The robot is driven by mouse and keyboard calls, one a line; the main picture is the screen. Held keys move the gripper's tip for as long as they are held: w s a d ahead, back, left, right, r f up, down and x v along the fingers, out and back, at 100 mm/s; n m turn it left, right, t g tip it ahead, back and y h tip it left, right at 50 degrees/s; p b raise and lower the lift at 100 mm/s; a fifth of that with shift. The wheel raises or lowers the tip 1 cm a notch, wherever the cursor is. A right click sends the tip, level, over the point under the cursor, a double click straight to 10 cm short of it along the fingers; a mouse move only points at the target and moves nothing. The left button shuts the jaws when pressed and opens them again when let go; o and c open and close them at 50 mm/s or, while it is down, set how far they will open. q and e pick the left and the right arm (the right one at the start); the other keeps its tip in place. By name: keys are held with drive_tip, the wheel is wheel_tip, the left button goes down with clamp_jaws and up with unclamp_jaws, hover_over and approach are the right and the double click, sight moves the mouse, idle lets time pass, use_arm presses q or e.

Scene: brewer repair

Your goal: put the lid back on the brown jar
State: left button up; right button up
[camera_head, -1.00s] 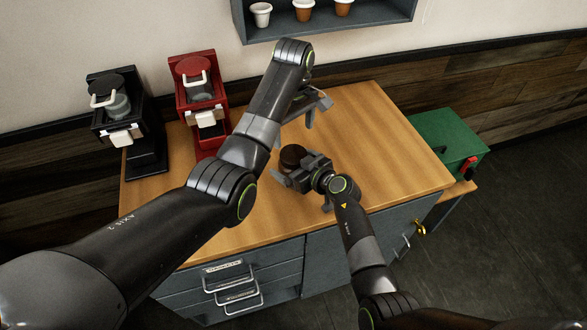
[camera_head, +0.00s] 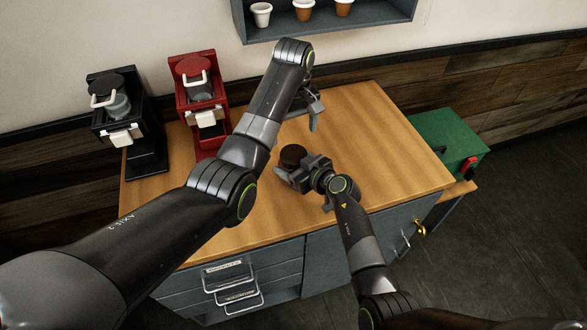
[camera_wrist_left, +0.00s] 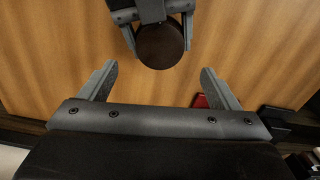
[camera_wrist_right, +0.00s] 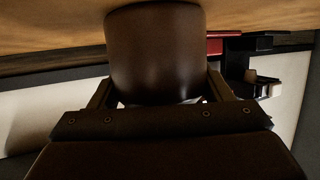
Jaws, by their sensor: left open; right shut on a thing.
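The brown jar (camera_head: 292,156) is upright at the middle of the wooden counter, and my right gripper (camera_head: 297,172) is shut around its side. In the right wrist view the jar (camera_wrist_right: 155,55) fills the space between the fingers. In the left wrist view its round dark brown top (camera_wrist_left: 160,46) faces up; I cannot tell whether this is a lid or the open mouth. No separate lid is visible. My left gripper (camera_head: 306,115) is open above the counter, behind the jar in the head view. Its fingers (camera_wrist_left: 158,70) are apart, with nothing held between them.
A black brewer (camera_head: 128,115) and a red brewer (camera_head: 200,95) stand at the counter's back left. A green box (camera_head: 450,145) stands beyond the right end. A wall shelf (camera_head: 380,28) with cups hangs above. The counter's right part (camera_head: 390,145) is clear.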

sight(294, 154)
use_arm(q)
drive_tip(key=shift+m, duration=0.7)
drive_tip(key=shift+f, duration=0.1)
drive_tip(key=shift+f, duration=3.9)
drive_tip(key=shift+c, duration=0.4)
drive_tip(key=c, duration=0.9)
drive_tip(key=shift+m, duration=0.9)
drive_tip(key=o, duration=1.1)
